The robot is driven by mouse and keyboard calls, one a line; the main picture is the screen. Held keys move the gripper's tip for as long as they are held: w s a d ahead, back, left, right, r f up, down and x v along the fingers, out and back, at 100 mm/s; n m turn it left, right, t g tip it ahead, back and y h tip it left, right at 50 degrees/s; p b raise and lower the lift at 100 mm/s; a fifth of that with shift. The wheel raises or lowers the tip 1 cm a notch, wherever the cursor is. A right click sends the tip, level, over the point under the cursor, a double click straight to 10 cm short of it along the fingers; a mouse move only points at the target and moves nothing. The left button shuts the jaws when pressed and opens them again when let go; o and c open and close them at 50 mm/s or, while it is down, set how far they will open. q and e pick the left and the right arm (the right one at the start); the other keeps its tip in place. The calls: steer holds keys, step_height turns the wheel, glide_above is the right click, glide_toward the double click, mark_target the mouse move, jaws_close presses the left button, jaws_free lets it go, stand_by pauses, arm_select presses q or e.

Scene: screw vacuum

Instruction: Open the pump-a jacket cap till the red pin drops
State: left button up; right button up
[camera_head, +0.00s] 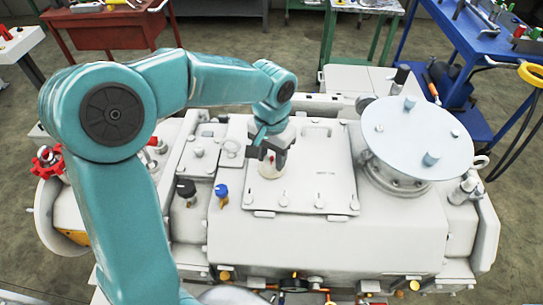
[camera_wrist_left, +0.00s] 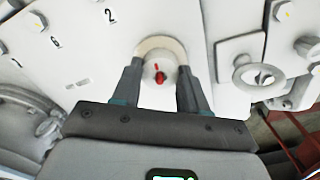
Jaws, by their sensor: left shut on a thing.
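The jacket cap (camera_wrist_left: 157,67) is a pale round knob with a red pin (camera_wrist_left: 159,77) at its middle, seen between the fingers in the left wrist view. A beige ring (camera_wrist_left: 160,43) surrounds it on the white plate. In the head view the cap (camera_head: 271,168) sits on the left part of the pump's top plate (camera_head: 315,185). My left gripper (camera_head: 273,153) reaches down over it and is shut on the cap, one finger on each side in the wrist view (camera_wrist_left: 160,85). The cap's sides are partly hidden by the fingers. My right gripper is not in view.
A large round flange (camera_head: 415,135) stands on the pump's right side. A blue-topped valve (camera_head: 221,192) and a dark knob (camera_head: 186,190) stand left of the plate. A red handwheel (camera_head: 47,160) is at far left. Eye rings (camera_wrist_left: 256,73) stick up beside the gripper. Numbers are marked on the plate.

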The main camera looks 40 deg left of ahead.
mark_target(272, 160)
arm_select(q)
steer(key=shift+f+n, duration=0.15)
steer(key=shift+n, duration=0.45)
steer(key=shift+s+n, duration=0.1)
steer(key=shift+n, duration=0.2)
steer(key=o, duration=1.1)
steer(key=shift+c, duration=0.2)
step_height(272, 160, up, 16)
steer(key=p, duration=0.1)
steer(key=shift+r+p, duration=0.2)
steer(key=shift+p, duration=0.2)
